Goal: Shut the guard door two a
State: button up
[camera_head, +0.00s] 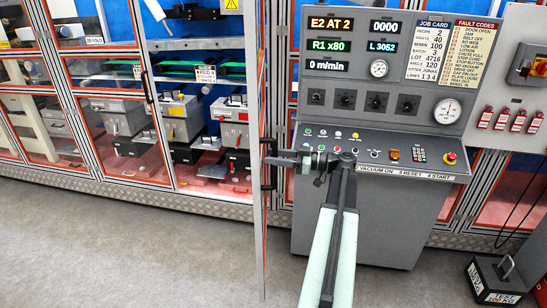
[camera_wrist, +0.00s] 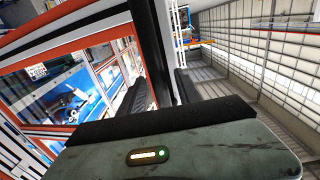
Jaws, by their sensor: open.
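A guard door (camera_head: 258,230) stands swung open from the machine front and shows almost edge-on in the head view. I cannot read a label on it that says two a. A black upright bar handle (camera_head: 270,178) is on its right side. My gripper (camera_head: 277,158) reaches in from the right at the handle's height, its jaws open. In the wrist view the black handle bar (camera_wrist: 151,45) runs down between the two dark fingers (camera_wrist: 163,88), with the door's orange-edged frame (camera_wrist: 70,38) to the left. I cannot tell whether the fingers touch the bar.
The open bay (camera_head: 205,110) behind the door holds grey and black units. A closed clear guard panel (camera_head: 122,135) is left of it. A control console (camera_head: 385,210) stands close behind my arm. A black test weight (camera_head: 495,280) sits at lower right. The grey floor (camera_head: 130,245) at left is clear.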

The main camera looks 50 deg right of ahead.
grip_shut()
dwell(1.4)
